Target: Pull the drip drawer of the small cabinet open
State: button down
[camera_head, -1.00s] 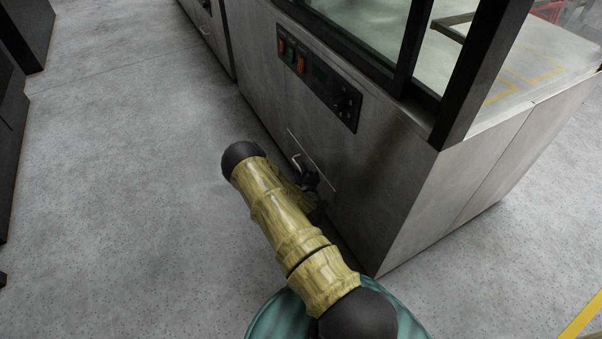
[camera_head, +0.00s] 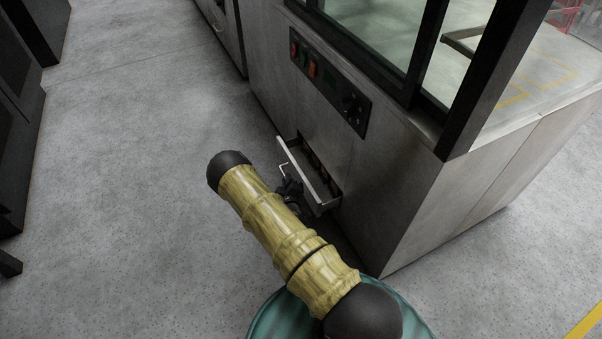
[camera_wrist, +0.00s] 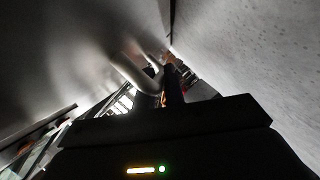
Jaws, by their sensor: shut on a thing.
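The small cabinet (camera_head: 405,190) is a grey metal case with a glass upper part and a dark control panel. Its drip drawer (camera_head: 309,177) stands partly out of the lower front, and its dark inside shows. The drawer has a pale bar handle (camera_head: 283,166) on its front; the handle also shows large in the wrist view (camera_wrist: 132,72). My gripper (camera_head: 290,188) is at the drawer front, shut on the handle. My own arm hides part of the gripper, and the fingertips are dark in the wrist view.
The control panel (camera_head: 328,82) with coloured switches is above the drawer. Another metal unit (camera_head: 222,32) stands farther back along the same row. Dark units (camera_head: 18,110) line the left edge. The grey floor (camera_head: 140,160) between is clear.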

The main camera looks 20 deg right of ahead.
jog(key=a+p, duration=0.1)
jog(key=a, duration=0.8)
jog(key=shift+s+p, duration=0.25)
jog(key=shift+p, duration=0.05)
jog(key=shift+f, duration=0.1)
jog(key=c, duration=1.5)
grip_release()
jog(key=p+v, duration=0.8)
jog(key=v, duration=0.9)
jog(key=shift+s+a+r, duration=0.1)
jog(key=shift+r, duration=0.15)
